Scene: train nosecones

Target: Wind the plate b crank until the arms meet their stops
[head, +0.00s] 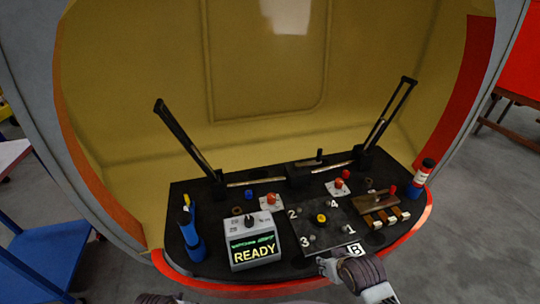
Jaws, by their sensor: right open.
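A dark square plate (305,228) with white numbers 1 to 4 and a yellow knob (321,218) at its middle lies on the black bench. A white B label (354,250) is at its front right corner. Two black arms stand tilted outward behind it, the left arm (183,137) and the right arm (389,113). Rods link them to a black box (299,177) with a small handle (309,161) on top. Which part is the crank is unclear. My right gripper (326,267) is open at the bench's front edge, below the label. My left gripper's fingers are not visible.
A grey box (252,240) reading READY stands left of the plate. A blue tool (192,235) stands at far left, a blue and red bottle (422,178) at far right. Two red buttons and a wooden block (382,218) are nearby. The orange rim (240,291) curves round the front.

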